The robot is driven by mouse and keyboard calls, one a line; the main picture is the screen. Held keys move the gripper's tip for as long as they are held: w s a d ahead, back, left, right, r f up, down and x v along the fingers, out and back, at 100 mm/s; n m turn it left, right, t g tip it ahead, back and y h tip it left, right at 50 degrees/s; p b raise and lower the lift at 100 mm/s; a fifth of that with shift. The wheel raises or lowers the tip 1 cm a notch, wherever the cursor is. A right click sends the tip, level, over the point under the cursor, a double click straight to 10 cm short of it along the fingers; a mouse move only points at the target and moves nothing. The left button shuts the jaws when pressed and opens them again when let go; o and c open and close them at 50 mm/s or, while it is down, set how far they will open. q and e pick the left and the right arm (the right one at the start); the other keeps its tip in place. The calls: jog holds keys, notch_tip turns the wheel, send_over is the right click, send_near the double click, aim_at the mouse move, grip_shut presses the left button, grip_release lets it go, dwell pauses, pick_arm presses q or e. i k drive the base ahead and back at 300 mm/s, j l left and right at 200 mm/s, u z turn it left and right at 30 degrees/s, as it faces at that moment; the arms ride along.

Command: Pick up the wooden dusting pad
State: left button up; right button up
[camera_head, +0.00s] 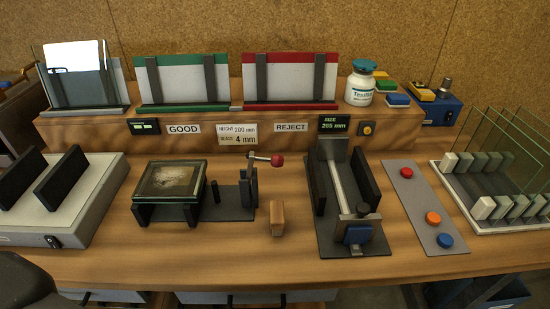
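A small wooden block (277,218), which looks like the dusting pad, stands on the wooden bench near its front middle. It has a light tan top and a darker brown front face. It sits apart from the frame stand on its left and the measuring slide on its right. Nothing covers it. Neither of my grippers shows in the head view.
Left of the block is the glass frame (172,181) on its dark stand; a red-knobbed lever (277,160) rises behind the block. The measuring slide (347,200) stands to the right. Bare bench lies in front. A button panel (422,205) and glass rack (500,180) are further right.

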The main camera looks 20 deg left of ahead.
aim_at(277, 212)
jog(key=i+u, duration=0.15)
jog(key=u, duration=0.2)
jog(key=i+u, duration=0.2)
jog(key=u, duration=0.2)
jog(key=i+l+u, duration=0.1)
jog(key=u, duration=0.25)
jog(key=k+j+z, duration=0.25)
jog(key=k+j, duration=0.2)
jog(key=k+j+z, duration=0.25)
jog(key=k+j, duration=0.25)
